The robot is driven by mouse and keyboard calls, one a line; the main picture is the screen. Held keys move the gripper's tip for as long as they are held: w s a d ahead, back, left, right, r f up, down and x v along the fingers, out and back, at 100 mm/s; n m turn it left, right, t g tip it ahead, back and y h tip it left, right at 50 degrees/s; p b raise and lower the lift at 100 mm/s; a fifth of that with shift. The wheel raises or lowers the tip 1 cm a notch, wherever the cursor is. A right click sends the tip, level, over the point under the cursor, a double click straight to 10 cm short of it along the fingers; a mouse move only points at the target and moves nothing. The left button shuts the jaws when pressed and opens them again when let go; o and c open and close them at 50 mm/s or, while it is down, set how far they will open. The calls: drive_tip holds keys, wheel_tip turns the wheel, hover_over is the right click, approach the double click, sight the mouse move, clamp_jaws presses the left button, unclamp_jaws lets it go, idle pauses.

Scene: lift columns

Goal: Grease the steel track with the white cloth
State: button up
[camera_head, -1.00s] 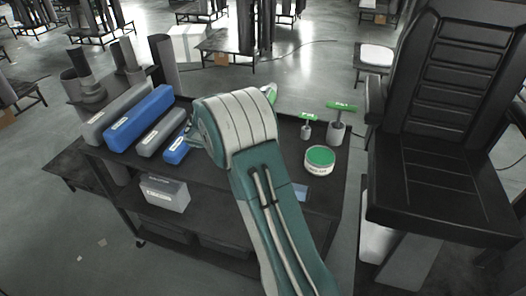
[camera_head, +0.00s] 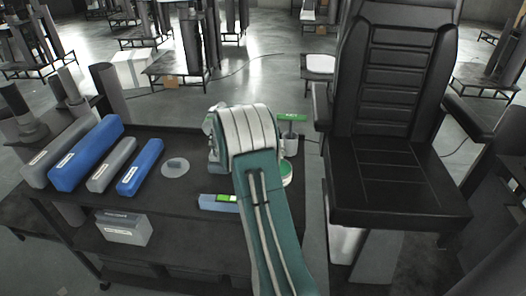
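I cannot make out a white cloth or a steel track for certain. My teal and white arm reaches over the right part of the dark cart (camera_head: 172,203). My gripper is hidden behind the arm's bend. A tin with a green lid (camera_head: 286,168) is mostly covered by the arm, on its right side. A green-topped tool (camera_head: 292,118) stands upright behind the tin. A flat grey round piece with a knob (camera_head: 175,167) lies on the cart top. A light blue block with a green label (camera_head: 218,203) lies left of the arm, near the cart's front edge.
Long blue (camera_head: 87,153) and grey (camera_head: 112,164) boxes lie at the cart's left. A grey box (camera_head: 122,227) sits on the lower shelf. A black armchair (camera_head: 385,150) stands close on the right. The cart top's middle is mostly clear.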

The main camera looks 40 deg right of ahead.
drive_tip(key=shift+d+f, duration=0.1)
drive_tip(key=shift+f, duration=2.9)
drive_tip(key=shift+f, duration=0.3)
drive_tip(key=shift+r, duration=3.5)
